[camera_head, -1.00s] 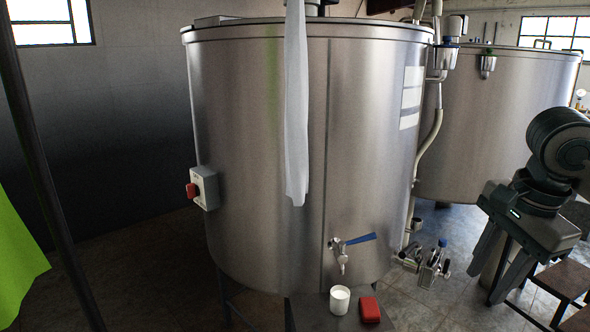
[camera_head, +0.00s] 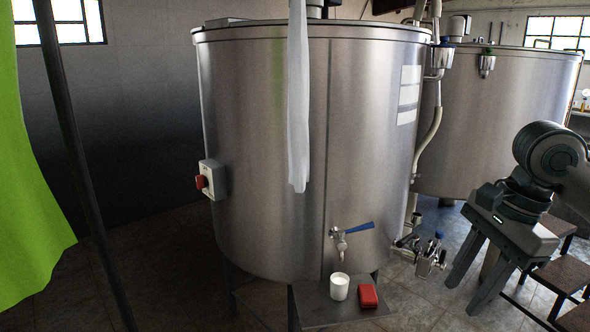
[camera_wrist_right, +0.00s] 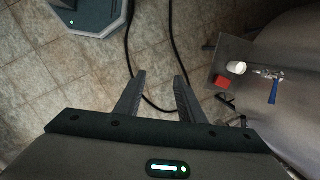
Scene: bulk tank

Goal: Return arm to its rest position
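My right gripper (camera_head: 466,274) hangs at the right of the head view, beside the big steel tank (camera_head: 262,150) and in front of a second tank (camera_head: 465,130). Its two fingers point down and stand apart. In the right wrist view the fingers (camera_wrist_right: 158,82) are also apart, with only tiled floor and a black cable between them. My left gripper is not in view. A white cup (camera_head: 339,287) of white liquid stands on a small shelf (camera_head: 312,305) below the tap (camera_head: 342,240), which has a blue handle. A red block (camera_head: 368,296) lies right of the cup.
A grey box with a red knob (camera_head: 208,180) sits on the tank's left side. A white cloth (camera_head: 298,110) hangs down the tank front. Valves (camera_head: 425,253) stick out at lower right. Brown steps (camera_head: 530,280) stand near my right gripper. Green cloth (camera_head: 30,190) hangs at left.

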